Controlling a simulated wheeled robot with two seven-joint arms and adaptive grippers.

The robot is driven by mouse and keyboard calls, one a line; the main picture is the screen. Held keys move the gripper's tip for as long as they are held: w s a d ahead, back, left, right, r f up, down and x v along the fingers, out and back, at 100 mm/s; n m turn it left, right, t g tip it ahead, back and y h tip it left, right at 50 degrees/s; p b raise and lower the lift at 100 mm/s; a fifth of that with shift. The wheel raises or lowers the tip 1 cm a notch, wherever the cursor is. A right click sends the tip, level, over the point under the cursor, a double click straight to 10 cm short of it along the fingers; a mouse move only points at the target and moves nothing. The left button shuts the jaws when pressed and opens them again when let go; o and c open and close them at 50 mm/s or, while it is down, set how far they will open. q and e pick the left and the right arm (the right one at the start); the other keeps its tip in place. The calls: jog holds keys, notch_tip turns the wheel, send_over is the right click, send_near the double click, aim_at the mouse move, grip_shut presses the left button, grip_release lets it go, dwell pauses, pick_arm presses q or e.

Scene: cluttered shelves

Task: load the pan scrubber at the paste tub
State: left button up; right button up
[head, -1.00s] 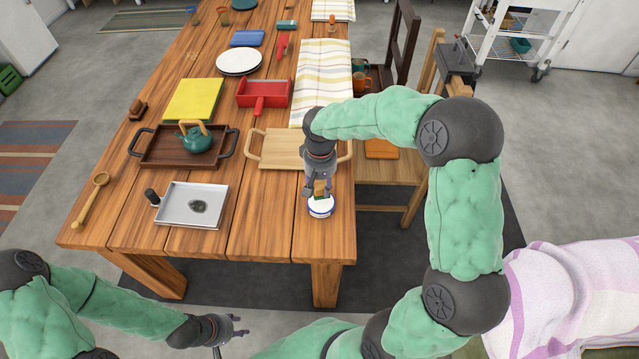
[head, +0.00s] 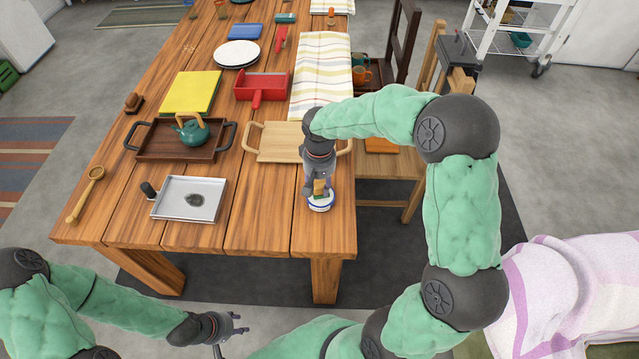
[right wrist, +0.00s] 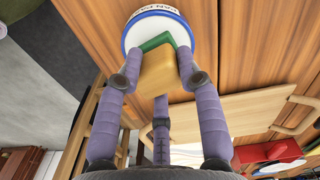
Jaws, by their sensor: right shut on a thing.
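The pan scrubber (right wrist: 160,68), a yellow block with a green face, is gripped in my right gripper (head: 319,190). Its green end is at the mouth of the paste tub (right wrist: 135,34), a round white tub with a blue rim and partly visible lettering. In the head view the tub (head: 320,204) stands near the table's front right corner, right below the gripper. Whether the scrubber touches paste inside is hidden. My left gripper (head: 239,325) is empty, fingers apart, off the table's front edge.
A metal tray (head: 170,211) with a dark patch lies left of the tub. A light wooden tray (head: 265,146) is behind the right gripper. A brown tray (head: 150,148) holds a teal teapot (head: 192,134). A wooden spoon (head: 84,197) lies at the left edge. Bare table lies between the metal tray and tub.

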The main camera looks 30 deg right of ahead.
aim_at(319, 184)
jog(key=shift+f+b, duration=0.3)
jog(key=shift+f, duration=0.2)
dwell(0.6)
jog(key=shift+f, duration=0.1)
dwell(0.9)
jog(key=shift+r+p, duration=2.9)
jog(key=shift+r, duration=0.75)
jog(key=shift+a+f, duration=0.1)
jog(key=shift+f, duration=0.05)
jog(key=a+f+n, duration=0.1)
jog(key=a+f, duration=0.1)
jog(key=a, duration=0.1)
jog(key=a+f+n, duration=0.1)
jog(key=a+f, duration=0.1)
jog(key=a, duration=0.1)
jog(key=a+f+n, duration=0.1)
jog(key=a+f, duration=0.1)
jog(key=a, duration=0.1)
jog(key=shift+a, duration=0.2)
